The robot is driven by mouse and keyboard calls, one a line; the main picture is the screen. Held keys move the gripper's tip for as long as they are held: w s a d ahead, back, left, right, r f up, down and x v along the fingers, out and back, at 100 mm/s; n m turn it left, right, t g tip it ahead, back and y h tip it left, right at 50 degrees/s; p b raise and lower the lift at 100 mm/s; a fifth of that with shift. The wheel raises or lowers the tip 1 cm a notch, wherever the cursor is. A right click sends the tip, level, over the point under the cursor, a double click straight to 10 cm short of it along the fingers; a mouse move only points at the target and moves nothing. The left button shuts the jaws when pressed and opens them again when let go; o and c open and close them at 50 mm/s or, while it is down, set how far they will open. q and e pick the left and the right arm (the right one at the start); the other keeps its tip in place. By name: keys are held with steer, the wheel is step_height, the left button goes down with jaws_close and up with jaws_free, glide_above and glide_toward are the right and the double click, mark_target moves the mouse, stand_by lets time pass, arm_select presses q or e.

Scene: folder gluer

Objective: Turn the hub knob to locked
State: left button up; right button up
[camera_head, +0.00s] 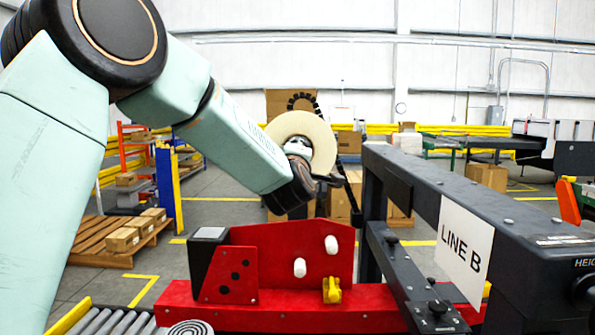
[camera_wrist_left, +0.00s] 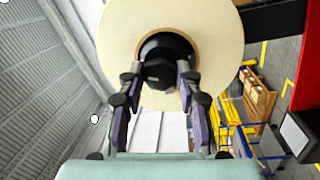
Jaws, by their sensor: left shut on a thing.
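A large cream roll (camera_head: 325,135) stands upright behind the end of my left arm in the head view. In the left wrist view the roll (camera_wrist_left: 215,40) fills the top middle, with a dark hub in its core. The dark hub knob (camera_wrist_left: 158,72) sticks out from the core's centre. My left gripper (camera_wrist_left: 159,88) is shut on the knob, one finger on each side of it. In the head view my wrist hides most of the hub. I cannot read any locked mark or the knob's angle. My right gripper is not in view.
A red machine block (camera_head: 285,250) with white knobs and a yellow clip (camera_head: 331,290) stands below the roll. A dark frame with a LINE B sign (camera_head: 464,250) runs along the right. Rollers (camera_head: 120,322) lie at lower left. A pallet with boxes (camera_head: 118,238) is farther back.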

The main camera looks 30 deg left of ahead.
arm_select(q)
steer(key=shift+n+g+y+b, duration=0.3)
steer(key=shift+n+y+b, duration=0.1)
steer(key=shift+n+b, duration=2.2)
steer(key=shift+n, duration=0.3)
steer(key=o, duration=1.1)
steer(key=shift+o, duration=0.2)
steer(key=shift+d, duration=0.1)
steer(key=v, duration=0.7)
steer(key=shift+s, duration=0.2)
